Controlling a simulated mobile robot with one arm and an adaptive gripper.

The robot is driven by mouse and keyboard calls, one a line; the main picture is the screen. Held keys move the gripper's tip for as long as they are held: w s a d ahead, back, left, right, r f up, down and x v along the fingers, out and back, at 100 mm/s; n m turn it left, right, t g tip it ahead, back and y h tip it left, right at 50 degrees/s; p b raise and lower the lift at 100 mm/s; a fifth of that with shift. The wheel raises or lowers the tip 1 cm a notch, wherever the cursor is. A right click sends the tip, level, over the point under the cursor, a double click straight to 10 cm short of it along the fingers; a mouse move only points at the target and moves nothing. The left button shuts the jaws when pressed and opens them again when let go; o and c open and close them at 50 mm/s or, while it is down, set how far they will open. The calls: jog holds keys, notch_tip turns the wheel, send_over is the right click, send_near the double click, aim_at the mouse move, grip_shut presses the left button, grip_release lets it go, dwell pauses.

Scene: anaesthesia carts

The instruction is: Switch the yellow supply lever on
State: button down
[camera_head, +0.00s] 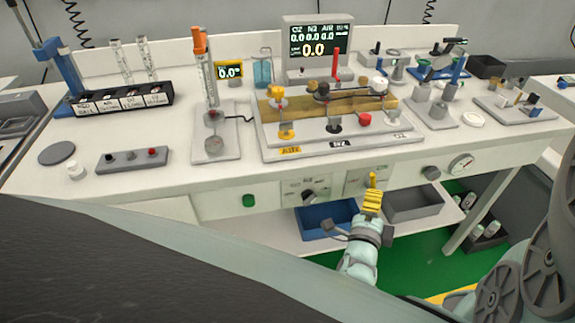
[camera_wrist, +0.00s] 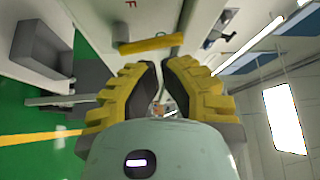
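The yellow supply lever (camera_head: 373,179) stands upright on a panel on the front face of the bench. In the wrist view it is a yellow bar (camera_wrist: 155,44) lying across the picture, just beyond the fingertips. My gripper (camera_head: 372,193) has ridged yellow fingers and is right in front of the lever, overlapping its lower part in the head view. In the wrist view my gripper (camera_wrist: 161,66) has a narrow gap between its fingertips, with nothing clearly held. The lever appears apart from the fingertips; exact contact cannot be told.
A black knob (camera_head: 309,195) on a similar panel is to the left, and a green knob (camera_head: 249,200) farther left. A gauge (camera_head: 461,164) is to the right. Blue (camera_head: 325,219) and grey (camera_head: 413,204) bins stand on the shelf below. Apparatus crowds the bench top.

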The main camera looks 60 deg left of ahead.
jog(key=v, duration=1)
jog(key=shift+s+d+f, duration=0.2)
jog(key=shift+f, duration=0.05)
